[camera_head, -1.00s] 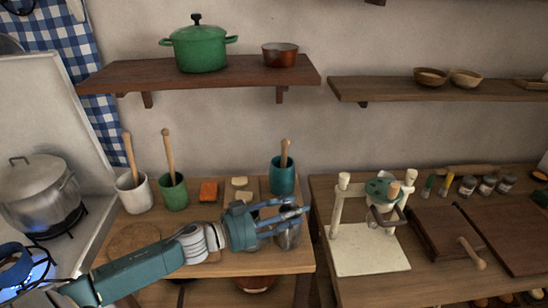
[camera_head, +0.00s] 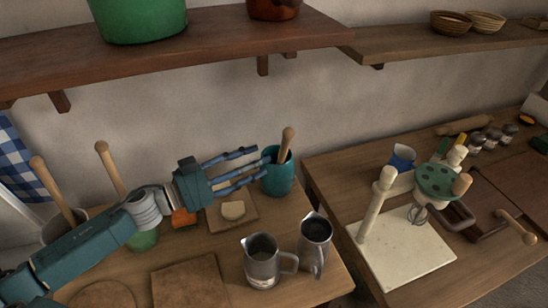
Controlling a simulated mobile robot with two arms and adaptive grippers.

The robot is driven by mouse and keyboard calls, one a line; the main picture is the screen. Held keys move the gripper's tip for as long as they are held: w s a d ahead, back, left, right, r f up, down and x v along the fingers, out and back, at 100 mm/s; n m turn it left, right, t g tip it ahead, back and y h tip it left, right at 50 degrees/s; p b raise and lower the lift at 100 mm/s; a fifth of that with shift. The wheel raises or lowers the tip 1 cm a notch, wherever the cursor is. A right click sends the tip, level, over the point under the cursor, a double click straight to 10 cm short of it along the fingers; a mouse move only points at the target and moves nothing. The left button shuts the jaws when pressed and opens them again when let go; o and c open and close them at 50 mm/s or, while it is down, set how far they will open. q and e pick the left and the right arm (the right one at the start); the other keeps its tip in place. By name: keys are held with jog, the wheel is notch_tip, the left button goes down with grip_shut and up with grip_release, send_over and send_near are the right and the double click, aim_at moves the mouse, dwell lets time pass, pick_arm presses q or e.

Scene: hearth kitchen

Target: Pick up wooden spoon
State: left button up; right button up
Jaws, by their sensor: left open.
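A wooden handle with a rounded end (camera_head: 286,143), likely the wooden spoon, stands tilted in a teal cup (camera_head: 279,177) at the back of the left table; its lower part is hidden inside. My left gripper (camera_head: 263,163) reaches in from the left with its fingers apart and empty, pointing at the cup. Its fingertips are at the cup's left rim in the picture; I cannot tell whether they touch it. Two more wooden handles stand at the left, one (camera_head: 52,190) in a pale cup and one (camera_head: 110,168) in a green cup (camera_head: 143,240), partly behind my arm. My right gripper is not in view.
Two metal pitchers (camera_head: 263,262) (camera_head: 314,244) stand at the table's front right. A small board (camera_head: 218,222) with a pale block, a brown board (camera_head: 190,284) and an orange block (camera_head: 183,218) lie near my arm. A wooden shelf (camera_head: 200,50) hangs above. A gap separates the right table.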

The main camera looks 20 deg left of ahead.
aim_at(283, 151)
pick_arm(q)
jog(key=shift+w+d+r+p, duration=0.15)
jog(key=shift+w+d+p, duration=0.05)
jog(key=shift+w+d, duration=0.3)
jog(key=shift+w+d+r+p, duration=0.15)
jog(key=shift+w+d, duration=0.2)
jog(key=shift+d, duration=0.25)
jog(key=shift+w+d+f, duration=0.1)
jog(key=shift+w+d, duration=0.1)
jog(key=shift+d, duration=0.1)
jog(key=shift+w, duration=0.2)
jog(key=p+x, duration=0.2)
jog(key=x, duration=0.2)
jog(key=shift+w+d, duration=0.1)
jog(key=shift+d, duration=0.05)
jog(key=shift+w+d+p, duration=0.25)
jog(key=shift+p, duration=0.05)
jog(key=shift+c, duration=0.5)
grip_shut()
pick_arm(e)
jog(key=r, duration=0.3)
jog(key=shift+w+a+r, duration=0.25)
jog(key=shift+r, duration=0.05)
